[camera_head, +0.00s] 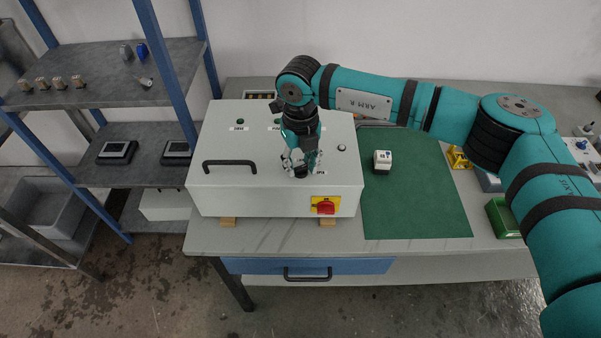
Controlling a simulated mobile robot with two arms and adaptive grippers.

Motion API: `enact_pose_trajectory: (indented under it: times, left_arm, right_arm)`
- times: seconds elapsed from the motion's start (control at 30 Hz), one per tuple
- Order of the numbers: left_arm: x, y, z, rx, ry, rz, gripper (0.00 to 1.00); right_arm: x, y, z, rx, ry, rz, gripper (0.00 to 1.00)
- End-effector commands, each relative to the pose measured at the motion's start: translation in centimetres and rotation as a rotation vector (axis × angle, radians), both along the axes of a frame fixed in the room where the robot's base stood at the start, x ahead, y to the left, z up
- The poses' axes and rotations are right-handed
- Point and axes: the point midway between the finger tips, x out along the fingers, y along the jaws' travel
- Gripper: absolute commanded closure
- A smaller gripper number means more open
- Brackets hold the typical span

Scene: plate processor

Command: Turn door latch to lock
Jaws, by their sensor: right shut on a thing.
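A white cabinet box (270,190) lies on the bench with its panel facing up. It has a black bar handle (230,163) at left and a red rotary switch on a yellow plate (326,206) at its front right. My right gripper (301,166) points down onto the panel, between the handle and the panel's right edge. It is shut on a small dark part there, which appears to be the door latch; the fingers mostly hide it, so its angle cannot be told. My left gripper is not in view.
A green mat (420,200) with a small white device (383,160) lies right of the box. A green bin (502,218) stands farther right, near my right arm. Shelves with blue posts (165,70) stand at left.

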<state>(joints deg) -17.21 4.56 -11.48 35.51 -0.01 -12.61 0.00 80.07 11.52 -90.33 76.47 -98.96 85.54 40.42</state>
Motion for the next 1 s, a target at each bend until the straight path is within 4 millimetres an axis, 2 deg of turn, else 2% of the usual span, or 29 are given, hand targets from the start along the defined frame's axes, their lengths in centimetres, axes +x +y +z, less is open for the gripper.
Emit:
enact_pose_trajectory:
  times: [0.03, 0.4, 0.7, 1.0]
  left_arm:
    - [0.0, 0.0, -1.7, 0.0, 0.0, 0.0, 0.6]
    - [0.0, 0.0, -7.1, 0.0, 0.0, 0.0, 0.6]
    - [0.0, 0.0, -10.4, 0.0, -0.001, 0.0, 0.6]
    - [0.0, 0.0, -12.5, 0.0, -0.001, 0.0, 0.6]
  right_arm:
    - [0.1, 0.0, -0.7, 0.002, -0.004, 0.046, 0.99]
    - [0.1, 0.0, -0.6, 0.001, -0.004, 0.397, 0.99]
    - [0.1, 0.0, -0.4, 0.0, -0.004, 0.68, 0.99]
    - [0.1, 0.0, -0.2, 0.001, -0.002, 0.932, 0.99]
